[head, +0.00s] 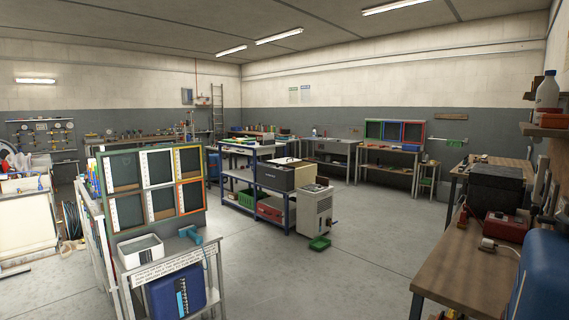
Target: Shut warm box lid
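I cannot tell for certain which object is the warm box. A dark grey box (275,178) sits on the blue-framed bench in the middle of the room. A pale panel (305,172) shows at its right side; whether it is a raised lid is too small to tell. Another dark box (495,190) stands on the wooden bench at the right, and its top looks closed. Neither of my grippers shows in the head view.
The blue-framed bench (254,166) has a grey wheeled unit (315,210) at its right end and a green tray (319,243) on the floor. A panel rack (150,187) stands at the left. The wooden bench (455,268) lines the right. Floor between is clear.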

